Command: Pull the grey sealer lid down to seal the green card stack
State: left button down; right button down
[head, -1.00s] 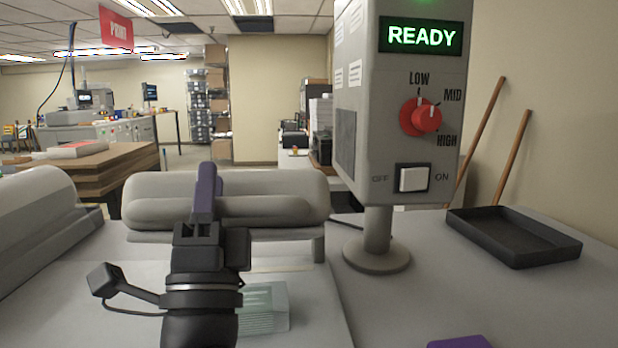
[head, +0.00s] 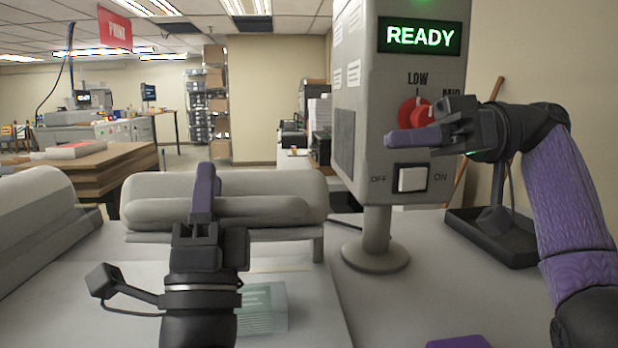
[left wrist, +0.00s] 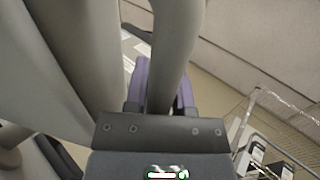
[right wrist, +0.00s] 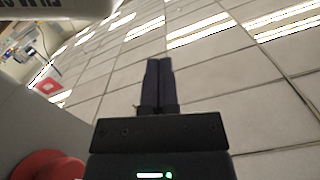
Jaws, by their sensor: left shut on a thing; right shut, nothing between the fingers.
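The grey sealer lid (head: 290,185) stands raised behind the bed, with a rounded bar along its front. My left gripper (head: 204,190) is shut on that bar; in the left wrist view the purple fingers (left wrist: 160,85) sit either side of a grey bar (left wrist: 176,45). The green card stack (head: 263,308) lies on the bed below, its left part hidden by my left wrist. My right gripper (head: 392,140) is shut and empty in front of the control box, just below the red knob (head: 411,112) and above the white switch (head: 412,179).
The control box (head: 370,110) on its round foot (head: 376,256) reads READY. A black tray (head: 475,228) at the right is partly hidden by my right arm. A purple object (head: 458,342) shows at the bottom edge.

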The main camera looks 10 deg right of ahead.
send_over(299, 204)
jog(key=w+d, duration=0.2)
jog(key=f, duration=0.3)
jog(key=shift+s+a, duration=0.35)
jog(key=shift+s+a+f, duration=0.1)
jog(key=shift+s+f, duration=0.1)
jog(key=shift+f, duration=0.2)
jog(key=shift+f, duration=0.15)
jog(key=shift+s+a+f, duration=0.1)
jog(key=shift+s+f, duration=0.45)
jog(key=shift+f, duration=0.2)
pick_arm(q)
jog(key=shift+r, duration=0.1)
pick_arm(e)
jog(key=shift+f, duration=0.15)
pick_arm(q)
jog(key=shift+c, duration=2.3)
grip_release()
pick_arm(e)
jog(key=shift+w, duration=0.1)
